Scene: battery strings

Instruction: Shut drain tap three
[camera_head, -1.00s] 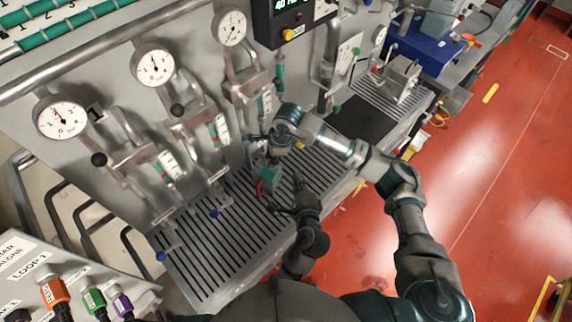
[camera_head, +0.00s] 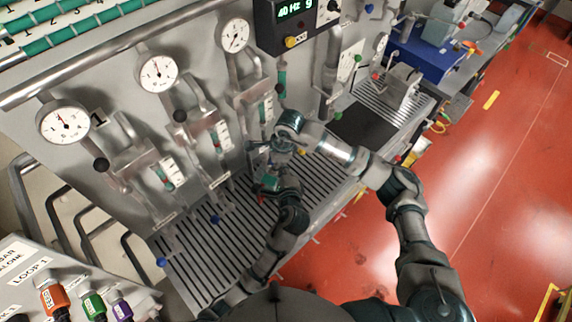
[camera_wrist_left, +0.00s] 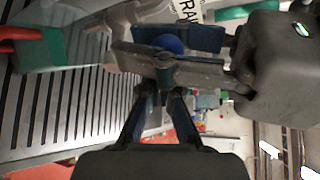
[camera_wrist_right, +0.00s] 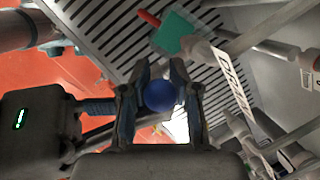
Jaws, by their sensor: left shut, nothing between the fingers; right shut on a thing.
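The blue ball knob of drain tap three (camera_wrist_right: 160,95) sits between the fingers of my right gripper (camera_wrist_right: 158,88), which is shut on it. The knob also shows in the left wrist view (camera_wrist_left: 168,43), partly behind the right fingers. In the head view my right gripper (camera_head: 277,150) is below the third gauge and hides the knob. My left gripper (camera_wrist_left: 163,95) is shut and empty, its tips close to the right gripper's fingers; whether they touch I cannot tell. A white drain label (camera_wrist_right: 233,82) is beside the tap.
A teal block with a red part (camera_wrist_right: 180,35) is by the slotted tray (camera_head: 205,255), close to both grippers. Two other blue knobs, a middle one (camera_head: 215,219) and a left one (camera_head: 161,262), stand over the tray. Pipes and gauges line the panel behind.

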